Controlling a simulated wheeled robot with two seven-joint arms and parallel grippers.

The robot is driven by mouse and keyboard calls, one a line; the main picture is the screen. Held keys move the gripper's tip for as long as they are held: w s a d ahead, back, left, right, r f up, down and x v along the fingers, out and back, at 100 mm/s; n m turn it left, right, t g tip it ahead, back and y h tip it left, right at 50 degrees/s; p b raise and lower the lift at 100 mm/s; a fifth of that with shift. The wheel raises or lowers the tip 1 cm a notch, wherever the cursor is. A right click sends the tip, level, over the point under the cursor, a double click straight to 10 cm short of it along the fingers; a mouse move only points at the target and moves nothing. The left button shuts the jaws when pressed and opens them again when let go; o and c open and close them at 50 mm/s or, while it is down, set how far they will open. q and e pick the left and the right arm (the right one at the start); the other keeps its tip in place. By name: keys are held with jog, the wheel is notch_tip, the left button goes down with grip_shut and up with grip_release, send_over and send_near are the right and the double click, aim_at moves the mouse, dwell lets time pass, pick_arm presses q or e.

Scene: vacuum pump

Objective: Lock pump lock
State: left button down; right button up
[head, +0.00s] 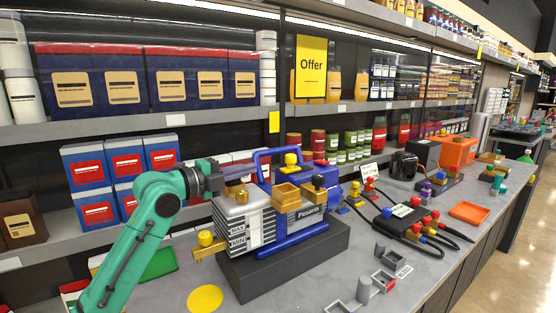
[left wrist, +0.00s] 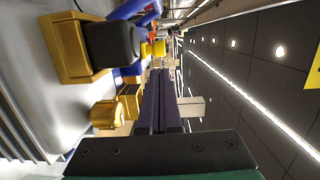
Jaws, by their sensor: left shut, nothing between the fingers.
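The vacuum pump (head: 262,222) has a silver ribbed body, blue housing and blue handle, and stands on a dark grey block (head: 290,265). On its top are brass fittings, including an open brass box (head: 286,193) and a brass piece with a dark knob (head: 319,184). I cannot tell which part is the lock. My left gripper (head: 246,170) is just above the left end of the pump top, over a brass fitting (head: 238,192). In the left wrist view its fingers (left wrist: 160,100) are together and empty, beside a gold block (left wrist: 68,50) with a black knob. My right gripper is out of view.
A yellow knob on a brass outlet (head: 206,239) sticks out at the pump's left. A yellow disc (head: 205,299) lies in front. Hoses with red knobs (head: 413,201), grey brackets (head: 366,287) and an orange tray (head: 469,212) lie to the right. Stocked shelves stand behind.

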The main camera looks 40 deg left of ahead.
aim_at(287, 159)
pick_arm(q)
jog(key=w+p, duration=0.1)
jog(key=w, duration=0.2)
jog(key=w+d+p, duration=0.1)
jog(key=w+p, duration=0.1)
jog(key=w, duration=0.1)
jog(key=w+p, duration=0.1)
jog(key=w, duration=0.3)
jog(key=shift+d, duration=0.2)
jog(key=shift+w+f, duration=0.15)
jog(key=shift+w, duration=0.15)
